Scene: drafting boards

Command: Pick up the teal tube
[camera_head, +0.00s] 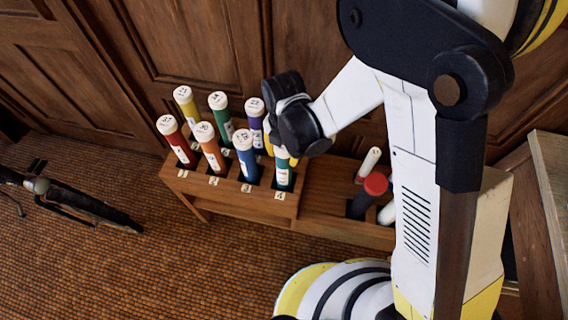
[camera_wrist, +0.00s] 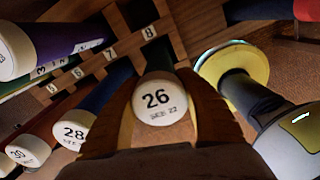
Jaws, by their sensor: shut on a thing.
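The teal tube (camera_head: 284,176) stands in the front right slot of the wooden rack (camera_head: 230,197), at the label 4. Its upper end and white cap are partly covered by my gripper (camera_head: 284,150) in the head view. In the wrist view a white cap marked 26 (camera_wrist: 158,98) sits between the two brown fingers of my gripper (camera_wrist: 160,112). The fingers are shut on this tube near its cap. The tube's lower end is hidden in the slot.
A blue tube (camera_head: 246,163) stands just left of it, with orange, red, yellow, green and purple tubes close by. A red-capped dark tube (camera_head: 371,192) and white tubes stand in the section to the right. A wooden panel wall rises behind.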

